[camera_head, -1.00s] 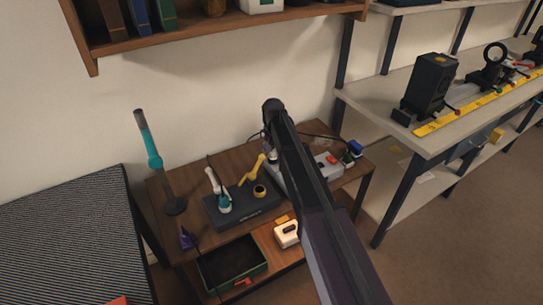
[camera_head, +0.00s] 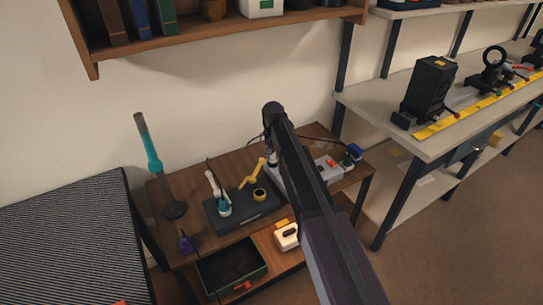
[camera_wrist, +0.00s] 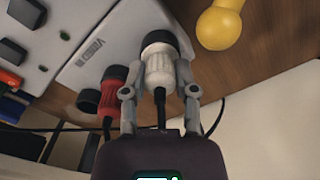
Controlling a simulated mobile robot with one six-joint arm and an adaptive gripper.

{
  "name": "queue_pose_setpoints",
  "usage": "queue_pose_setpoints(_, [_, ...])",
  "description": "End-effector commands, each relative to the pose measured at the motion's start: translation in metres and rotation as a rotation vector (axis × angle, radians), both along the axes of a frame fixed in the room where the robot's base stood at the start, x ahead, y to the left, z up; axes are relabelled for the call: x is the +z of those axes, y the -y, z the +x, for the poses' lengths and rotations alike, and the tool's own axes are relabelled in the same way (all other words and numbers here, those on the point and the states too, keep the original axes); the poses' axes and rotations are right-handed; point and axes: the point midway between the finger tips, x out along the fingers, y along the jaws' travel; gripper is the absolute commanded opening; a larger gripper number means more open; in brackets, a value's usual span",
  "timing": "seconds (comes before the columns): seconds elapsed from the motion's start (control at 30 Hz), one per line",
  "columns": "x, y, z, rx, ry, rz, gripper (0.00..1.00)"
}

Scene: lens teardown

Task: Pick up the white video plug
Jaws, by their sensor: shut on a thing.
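The white video plug (camera_wrist: 160,72) is in the middle of the wrist view, a ribbed white body with a black cable leaving its near end. Its far end meets a dark round socket or collar (camera_wrist: 158,40) at the edge of the grey box (camera_wrist: 100,42) marked "VIDEO"; I cannot tell how deep it sits. My gripper (camera_wrist: 160,88) is shut on the white plug, one finger on each side. A red plug (camera_wrist: 114,88) is just left of the left finger.
The grey box (camera_head: 330,168) also shows on the wooden table in the head view. A dark base (camera_head: 247,212) with a white and a yellow tool stands left of it. A teal lamp-like stand (camera_head: 153,165) rises at the table's left. A green-rimmed tray (camera_head: 262,258) is below.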

Motion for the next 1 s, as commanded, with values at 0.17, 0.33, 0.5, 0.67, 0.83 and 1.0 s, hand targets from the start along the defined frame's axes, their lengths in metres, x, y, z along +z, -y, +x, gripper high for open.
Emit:
queue_pose_setpoints(0.17, [0.007,0.000,0.000,0.000,0.001,0.000,0.00])
queue_pose_setpoints(0.33, [0.019,0.000,0.000,0.000,0.001,0.000,0.00])
queue_pose_setpoints(0.5, [0.034,-0.001,0.000,0.000,0.001,0.000,0.00])
queue_pose_setpoints(0.67, [0.038,0.013,-0.025,-0.001,0.000,0.000,0.00])
queue_pose_setpoints(0.83, [0.041,0.033,-0.059,0.000,0.000,0.000,0.00])
queue_pose_setpoints(1.0, [0.045,0.052,-0.092,0.000,0.001,0.000,0.00])
